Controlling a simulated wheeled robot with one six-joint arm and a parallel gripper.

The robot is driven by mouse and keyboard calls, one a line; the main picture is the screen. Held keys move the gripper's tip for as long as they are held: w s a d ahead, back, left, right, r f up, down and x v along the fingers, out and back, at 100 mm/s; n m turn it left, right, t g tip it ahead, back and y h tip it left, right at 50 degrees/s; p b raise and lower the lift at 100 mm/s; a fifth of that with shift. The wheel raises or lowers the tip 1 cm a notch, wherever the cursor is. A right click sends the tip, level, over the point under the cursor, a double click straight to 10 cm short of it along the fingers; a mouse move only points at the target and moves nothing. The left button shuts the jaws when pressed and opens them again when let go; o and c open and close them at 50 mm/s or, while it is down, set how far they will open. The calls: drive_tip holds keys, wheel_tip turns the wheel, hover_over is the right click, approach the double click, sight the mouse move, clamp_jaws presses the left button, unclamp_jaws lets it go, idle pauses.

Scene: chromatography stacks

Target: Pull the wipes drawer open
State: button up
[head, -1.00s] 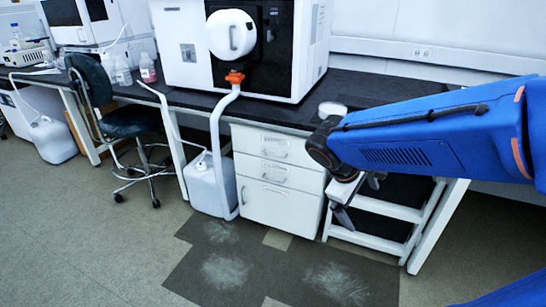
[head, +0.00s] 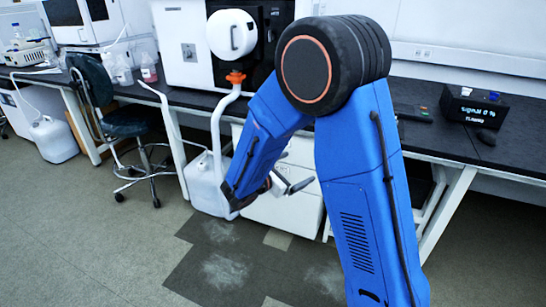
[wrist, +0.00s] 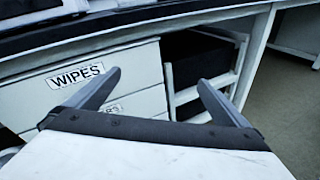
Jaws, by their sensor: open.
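The wipes drawer (wrist: 60,92) is a white drawer front with a WIPES label, just under the dark counter edge in the wrist view. It looks shut. Its handle does not show there. In the head view my arm hides much of the white drawer cabinet (head: 290,213). My gripper (wrist: 158,82) is open and empty, its two fingers apart in front of the cabinet's right side. In the head view my gripper (head: 292,186) is in front of the cabinet, apart from the drawer as far as I can tell. A lower drawer's label is partly hidden by the left finger.
A white-framed shelf rack (wrist: 205,80) stands right of the cabinet. A white jug (head: 204,180) with a hose stands left of it. A stool (head: 128,125) is farther left. The dark counter (head: 450,140) overhangs the drawers. The floor in front is clear.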

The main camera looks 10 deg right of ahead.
drive_tip(key=w+a+f+n+t+y, duration=0.2)
drive_tip(key=w+a+f+n+t, duration=0.15)
drive_tip(key=a, duration=0.35)
drive_tip(key=w+a+f+n+t+y, duration=0.1)
drive_tip(key=w+a+f+n+t, duration=0.25)
drive_tip(key=a, duration=0.25)
drive_tip(key=shift+n+g, duration=0.3)
drive_tip(key=shift+g, duration=0.1)
drive_tip(key=x, duration=1.1)
drive_tip(key=f+x, duration=0.1)
drive_tip(key=x, duration=0.5)
drive_tip(key=shift+w, duration=0.2)
